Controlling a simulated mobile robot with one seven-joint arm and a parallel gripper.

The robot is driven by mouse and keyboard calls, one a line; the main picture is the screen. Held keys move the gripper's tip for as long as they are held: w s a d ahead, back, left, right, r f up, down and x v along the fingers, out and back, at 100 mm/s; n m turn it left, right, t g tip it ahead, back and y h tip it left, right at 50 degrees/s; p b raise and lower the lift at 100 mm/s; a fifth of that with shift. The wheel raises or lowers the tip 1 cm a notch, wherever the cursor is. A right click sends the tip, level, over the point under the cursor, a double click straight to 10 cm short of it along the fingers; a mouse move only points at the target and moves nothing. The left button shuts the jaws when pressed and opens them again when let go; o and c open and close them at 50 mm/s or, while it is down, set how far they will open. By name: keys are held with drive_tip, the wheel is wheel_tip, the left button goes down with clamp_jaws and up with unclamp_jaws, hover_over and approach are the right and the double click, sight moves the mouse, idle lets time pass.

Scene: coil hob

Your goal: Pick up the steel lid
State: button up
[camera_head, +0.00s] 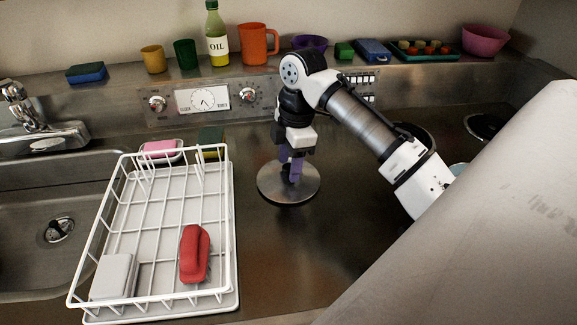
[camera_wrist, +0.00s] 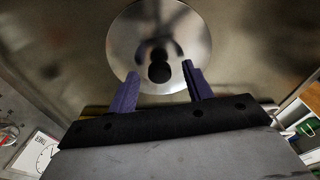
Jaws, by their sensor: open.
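The steel lid (camera_head: 273,190) is a round, shiny disc lying on the steel counter, just right of the white dish rack. In the wrist view the lid (camera_wrist: 185,30) shows with a dark knob (camera_wrist: 159,68) at its middle. My gripper (camera_head: 292,178) is over the lid, pointing down, and hides part of it in the head view. The exact height of the fingertips above the lid is hard to tell.
A white dish rack (camera_head: 232,240) holds a red item (camera_head: 195,254) and a pale block (camera_head: 113,277). The sink (camera_head: 30,200) is at the left. A back ledge holds an oil bottle (camera_head: 217,40), cups and an orange mug (camera_head: 258,44). The counter right of the lid is clear.

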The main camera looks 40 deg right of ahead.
drive_tip(key=shift+f, duration=0.3)
clamp_jaws()
